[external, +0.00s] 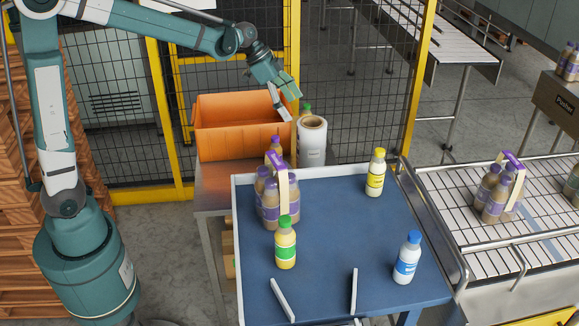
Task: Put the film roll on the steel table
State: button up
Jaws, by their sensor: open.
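The film roll (312,146) is white with a brown core. It stands upright to the right of the orange crate, just behind the back rim of the blue-topped table. It appears to rest on the steel table (213,190), but its base contact is not clear. My gripper (287,112) is open, at the upper left of the roll, by the crate's right end. Its fingers point down and are close to the roll's top; I cannot tell whether they touch it.
The orange crate (230,142) fills much of the steel table. The blue-topped table (335,235) holds a bottle pack (270,202) and several single bottles. A conveyor (535,210) runs at right; yellow-framed mesh fencing (427,60) stands behind.

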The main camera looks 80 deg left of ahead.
jog(key=s+d+r+n+y, duration=0.1)
jog(key=s+d+r, duration=0.1)
jog(key=s+d, duration=0.7)
jog(key=s+d+r+n, duration=0.1)
jog(key=s+d+r, duration=0.35)
jog(key=d, duration=0.75)
jog(key=s+d+f, duration=0.3)
jog(key=s+d, duration=0.2)
jog(key=s, duration=0.4)
jog(key=s+d+f+n+t, duration=0.1)
jog(key=s+d+f, duration=0.2)
jog(key=s, duration=0.7)
jog(key=shift+d+f+y, duration=0.4)
jog(key=shift+d, duration=0.75)
